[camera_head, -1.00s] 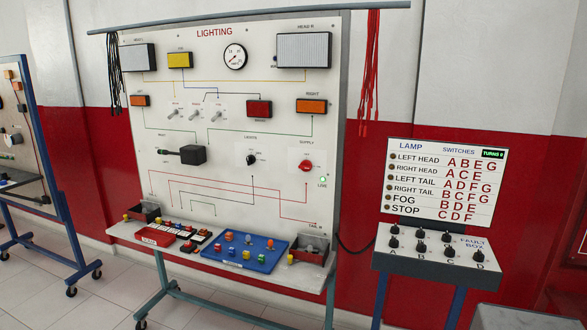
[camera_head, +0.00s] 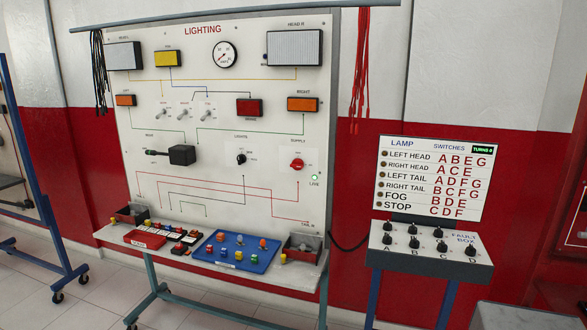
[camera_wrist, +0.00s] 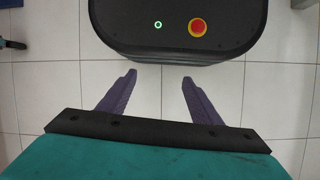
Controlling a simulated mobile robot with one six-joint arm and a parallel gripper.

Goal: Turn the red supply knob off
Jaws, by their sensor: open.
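The red supply knob (camera_head: 297,164) sits on the right side of the white LIGHTING board (camera_head: 270,205), under the SUPPLY label. A small green lamp (camera_head: 315,178) marked LIVE glows just below and right of it. The knob's exact pointer angle is too small to tell. My gripper (camera_wrist: 159,76) shows only in the wrist view, open and empty, with its two purple fingers apart. It points down toward the tiled floor and a dark rounded base, far from the board; the knob is not in the wrist view.
A shelf (camera_head: 110,237) under the board holds trays of coloured parts. A fault box (camera_head: 440,262) with several black knobs stands at right beneath a lamp chart (camera_head: 430,178). Another trainer frame (camera_head: 40,180) stands at far left. Tiled floor (camera_head: 100,300) shows at lower left.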

